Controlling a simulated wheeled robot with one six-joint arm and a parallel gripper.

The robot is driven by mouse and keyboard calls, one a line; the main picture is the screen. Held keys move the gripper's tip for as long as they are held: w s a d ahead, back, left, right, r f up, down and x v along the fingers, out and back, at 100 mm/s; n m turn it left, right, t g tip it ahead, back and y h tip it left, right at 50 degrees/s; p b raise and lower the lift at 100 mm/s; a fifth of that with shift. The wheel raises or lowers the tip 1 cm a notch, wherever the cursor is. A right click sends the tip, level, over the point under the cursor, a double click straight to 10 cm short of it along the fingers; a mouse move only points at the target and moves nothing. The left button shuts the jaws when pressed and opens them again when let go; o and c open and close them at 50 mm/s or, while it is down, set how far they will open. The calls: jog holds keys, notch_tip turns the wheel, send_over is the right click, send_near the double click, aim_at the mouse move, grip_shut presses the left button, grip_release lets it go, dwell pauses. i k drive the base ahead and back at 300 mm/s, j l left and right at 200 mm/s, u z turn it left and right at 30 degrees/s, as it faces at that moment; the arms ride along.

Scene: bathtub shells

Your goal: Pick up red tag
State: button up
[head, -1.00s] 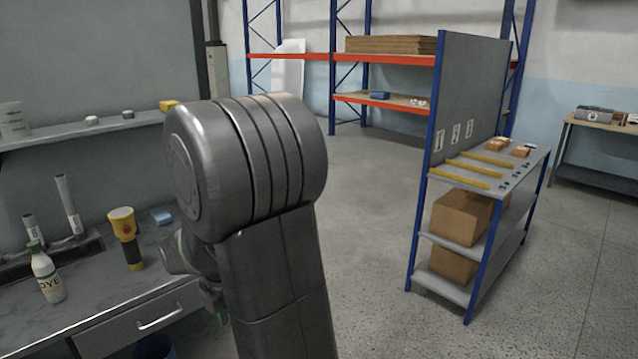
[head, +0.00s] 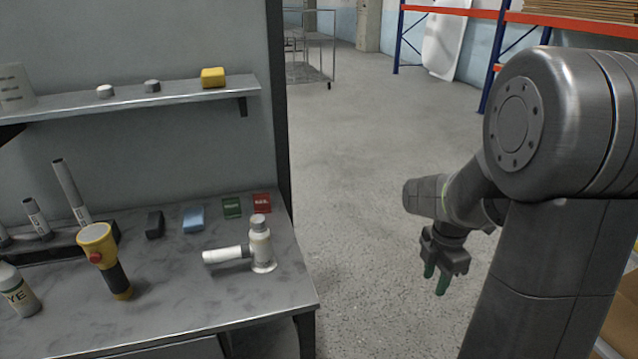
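A small flat red tag (head: 262,203) with pale lettering lies on the grey workbench (head: 215,290), near its back right corner. A similar green tag (head: 232,207) lies just left of it. My gripper (head: 436,284) has two green-tipped fingers pointing down, with a gap between them and nothing held. It hangs over the floor to the right of the bench, apart from the red tag.
A white-topped bottle (head: 260,243) and a white roll (head: 226,255) are in front of the tags. A blue block (head: 193,219), a black block (head: 155,224) and a yellow-black torch (head: 105,260) are further left. A wall shelf (head: 140,97) hangs above. Floor right of the bench is clear.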

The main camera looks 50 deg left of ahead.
aim_at(262, 202)
jog(key=i+j+u, duration=0.1)
jog(key=i+u, duration=1.05)
jog(key=i+l+u, duration=0.25)
jog(key=u, duration=0.15)
jog(key=i+j+u, duration=0.15)
jog(key=i+u, duration=0.55)
jog(key=u, duration=0.2)
jog(key=i+u, duration=0.45)
jog(key=k+l, duration=0.05)
jog(key=k, duration=0.05)
